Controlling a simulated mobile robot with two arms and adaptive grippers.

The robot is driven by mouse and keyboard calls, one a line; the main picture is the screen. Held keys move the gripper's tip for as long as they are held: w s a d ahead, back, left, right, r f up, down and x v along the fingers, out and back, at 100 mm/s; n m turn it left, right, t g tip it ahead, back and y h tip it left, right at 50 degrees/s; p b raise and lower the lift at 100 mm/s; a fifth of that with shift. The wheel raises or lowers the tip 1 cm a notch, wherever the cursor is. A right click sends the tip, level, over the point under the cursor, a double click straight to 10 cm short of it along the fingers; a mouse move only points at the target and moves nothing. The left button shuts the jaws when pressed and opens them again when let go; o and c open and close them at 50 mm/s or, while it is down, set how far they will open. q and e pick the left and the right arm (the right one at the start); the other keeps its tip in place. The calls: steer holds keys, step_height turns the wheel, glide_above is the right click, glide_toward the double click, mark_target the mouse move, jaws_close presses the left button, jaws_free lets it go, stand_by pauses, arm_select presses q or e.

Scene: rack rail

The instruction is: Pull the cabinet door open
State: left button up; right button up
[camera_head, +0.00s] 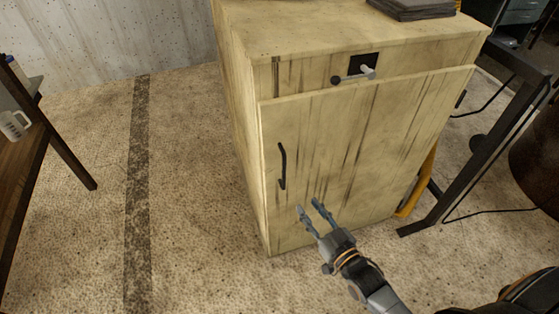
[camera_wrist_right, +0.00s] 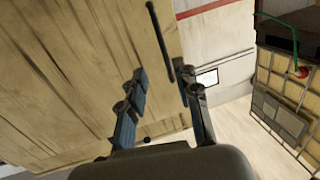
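The wooden cabinet (camera_head: 300,32) stands in the middle of the head view. Its pale door (camera_head: 365,140) covers the front, and I see no clear gap at its left edge. A black bar handle (camera_head: 283,166) runs upright near that edge. My right gripper (camera_head: 311,208) is open and empty, below and to the right of the handle. In the right wrist view, the handle (camera_wrist_right: 160,40) lies beyond the open fingertips (camera_wrist_right: 162,83), its near end showing between them; contact cannot be told. My left gripper is not in view.
A lever latch (camera_head: 356,75) sits above the door, and a dark stack (camera_head: 415,8) lies on the cabinet top. A dark metal frame (camera_head: 470,150) stands close on the right. A table with a white jug (camera_head: 14,125) is at far left. The floor (camera_head: 195,190) left of the cabinet is clear.

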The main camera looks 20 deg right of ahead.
mark_target(285, 173)
steer(key=x, duration=0.4)
steer(key=r+x, duration=0.1)
steer(key=x, duration=0.3)
steer(key=r+p+x, duration=0.1)
steer(key=x, duration=0.3)
steer(key=shift+w+a+r, duration=0.1)
steer(key=shift+w+a, duration=0.1)
steer(key=shift+w, duration=0.1)
steer(key=shift+w+a, duration=0.15)
steer(key=shift+w, duration=0.45)
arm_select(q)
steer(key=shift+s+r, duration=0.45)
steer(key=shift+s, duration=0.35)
arm_select(e)
steer(key=shift+w, duration=0.1)
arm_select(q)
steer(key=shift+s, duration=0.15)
arm_select(e)
steer(key=shift+c, duration=0.4)
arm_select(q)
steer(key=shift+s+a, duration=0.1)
arm_select(e)
jaws_close()
